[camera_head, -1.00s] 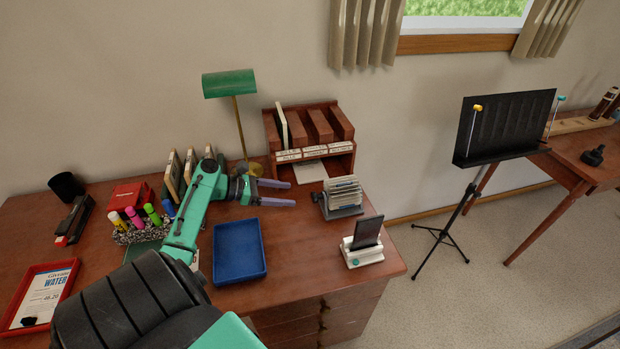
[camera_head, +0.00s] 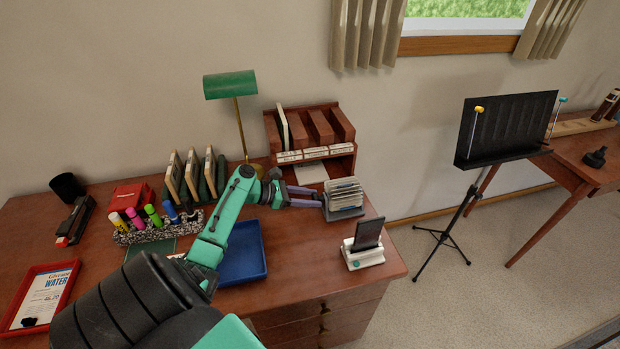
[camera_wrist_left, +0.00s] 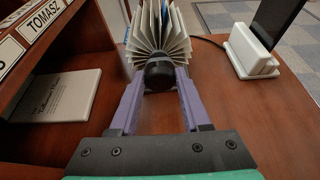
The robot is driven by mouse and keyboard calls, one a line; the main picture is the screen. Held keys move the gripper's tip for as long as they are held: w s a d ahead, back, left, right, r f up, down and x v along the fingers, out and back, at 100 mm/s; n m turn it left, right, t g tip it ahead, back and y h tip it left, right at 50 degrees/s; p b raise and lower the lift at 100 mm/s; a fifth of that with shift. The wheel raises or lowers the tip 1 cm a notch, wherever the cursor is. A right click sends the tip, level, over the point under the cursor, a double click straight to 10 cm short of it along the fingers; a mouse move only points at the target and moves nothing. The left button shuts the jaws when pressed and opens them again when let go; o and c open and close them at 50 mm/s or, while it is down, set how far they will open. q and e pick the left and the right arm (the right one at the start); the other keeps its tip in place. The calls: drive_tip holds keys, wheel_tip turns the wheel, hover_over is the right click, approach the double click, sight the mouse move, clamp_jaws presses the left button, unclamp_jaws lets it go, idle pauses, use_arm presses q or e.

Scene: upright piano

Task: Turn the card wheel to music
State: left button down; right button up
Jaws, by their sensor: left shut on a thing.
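The card wheel (camera_head: 346,193) stands on the right part of the wooden desk, its pale cards fanned out above a dark base. My left gripper (camera_head: 322,197) reaches it from the left. In the left wrist view the cards (camera_wrist_left: 158,32) fan out at the top middle, and the two purple fingers of the left gripper (camera_wrist_left: 159,85) are shut on the card wheel's round black knob (camera_wrist_left: 159,73). My right gripper is not in view.
A phone in a white dock (camera_head: 364,246) stands close to the right of the card wheel. A wooden sorter (camera_head: 312,135) is behind it. A blue tray (camera_head: 243,254) lies under my left arm. A lamp (camera_head: 230,85) stands at the back.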

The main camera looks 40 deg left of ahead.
use_arm(q)
drive_tip(key=shift+s+d+r+m+t+y+p, duration=0.15)
drive_tip(key=shift+m+t+y+p, duration=0.25)
drive_tip(key=shift+m+p, duration=0.55)
drive_tip(key=shift+m+y+p, duration=0.3)
drive_tip(key=shift+m+p, duration=0.05)
drive_tip(key=shift+p, duration=0.05)
drive_tip(key=shift+d+f+m+t+y, duration=0.1)
drive_tip(key=shift+f+m+t+y, duration=0.2)
drive_tip(key=shift+m+t, duration=0.3)
drive_tip(key=shift+f+m+t+y+b, duration=0.2)
drive_tip(key=shift+m+t+y+b, duration=0.35)
drive_tip(key=shift+m, duration=0.45)
drive_tip(key=shift+s+f+m+b, duration=0.1)
drive_tip(key=shift+m+b, duration=0.2)
drive_tip(key=shift+b, duration=0.2)
drive_tip(key=m+t+b, duration=0.1)
drive_tip(key=m+b, duration=0.1)
drive_tip(key=b, duration=0.1)
drive_tip(key=m+t+b, duration=0.1)
drive_tip(key=m+b, duration=0.1)
drive_tip(key=b, duration=0.2)
drive_tip(key=m+t+y+b, duration=0.1)
drive_tip(key=b, duration=0.2)
drive_tip(key=shift+d+f+m+b, duration=0.15)
drive_tip(key=shift+f+m+b, duration=0.2)
drive_tip(key=shift+f+m, duration=0.05)
drive_tip(key=shift+r+m+t+b, duration=0.25)
drive_tip(key=shift+m+b, duration=0.35)
drive_tip(key=shift+b, duration=0.3)
